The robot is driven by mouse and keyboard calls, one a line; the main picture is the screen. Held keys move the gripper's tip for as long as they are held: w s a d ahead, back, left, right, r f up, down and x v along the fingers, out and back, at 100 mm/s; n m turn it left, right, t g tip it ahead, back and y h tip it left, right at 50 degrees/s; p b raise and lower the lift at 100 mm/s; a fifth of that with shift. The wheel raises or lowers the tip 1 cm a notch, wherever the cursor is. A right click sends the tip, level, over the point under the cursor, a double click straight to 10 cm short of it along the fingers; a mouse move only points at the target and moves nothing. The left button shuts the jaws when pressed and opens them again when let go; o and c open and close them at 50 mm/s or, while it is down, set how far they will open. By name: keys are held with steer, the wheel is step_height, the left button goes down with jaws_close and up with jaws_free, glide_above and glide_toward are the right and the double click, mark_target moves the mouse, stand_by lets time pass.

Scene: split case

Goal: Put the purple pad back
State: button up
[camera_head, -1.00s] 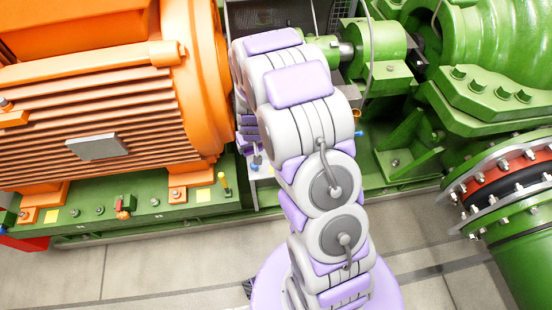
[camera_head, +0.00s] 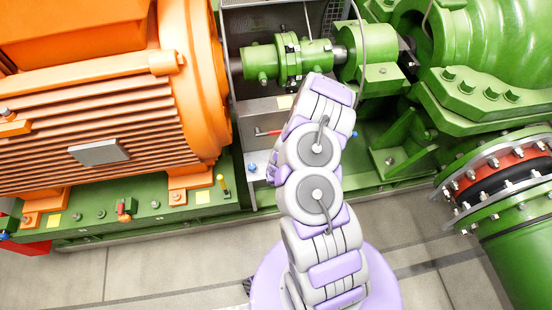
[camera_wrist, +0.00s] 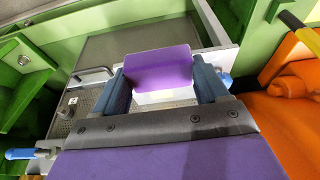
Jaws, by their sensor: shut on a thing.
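The purple pad (camera_wrist: 158,68) is a small flat-faced block in the middle of the wrist view. My gripper (camera_wrist: 162,82) is shut on it, with one blue-grey finger on its left side and one on its right. A white patch shows just below the pad between the fingers; I cannot tell if it belongs to the pad. In the head view the pad is not visible, and my arm hides most of the gripper, which points down between the orange motor and the green pump. The pad's resting place is not clear in either view.
The orange motor (camera_head: 110,120) stands left of my arm, and the green shaft coupling (camera_head: 290,60) lies behind it. A grey metal plate (camera_wrist: 140,50) with a handle (camera_wrist: 93,75) lies beyond the pad. A blue-tipped knob (camera_wrist: 20,153) sits at left.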

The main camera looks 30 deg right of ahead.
steer(key=w+d, duration=0.1)
steer(key=w, duration=0.2)
steer(key=w+d, duration=0.2)
steer(key=w, duration=0.2)
steer(key=w+d+f, duration=0.1)
steer(key=w, duration=0.3)
steer(key=shift+d+f, duration=0.1)
steer(key=shift+d, duration=0.3)
steer(key=shift+w+f, duration=0.1)
steer(key=shift+w, duration=0.15)
steer(key=shift+f+b, duration=1.05)
steer(key=shift+f, duration=0.55)
steer(key=shift+f, duration=0.2)
steer(key=o, duration=1)
steer(key=shift+r, duration=0.1)
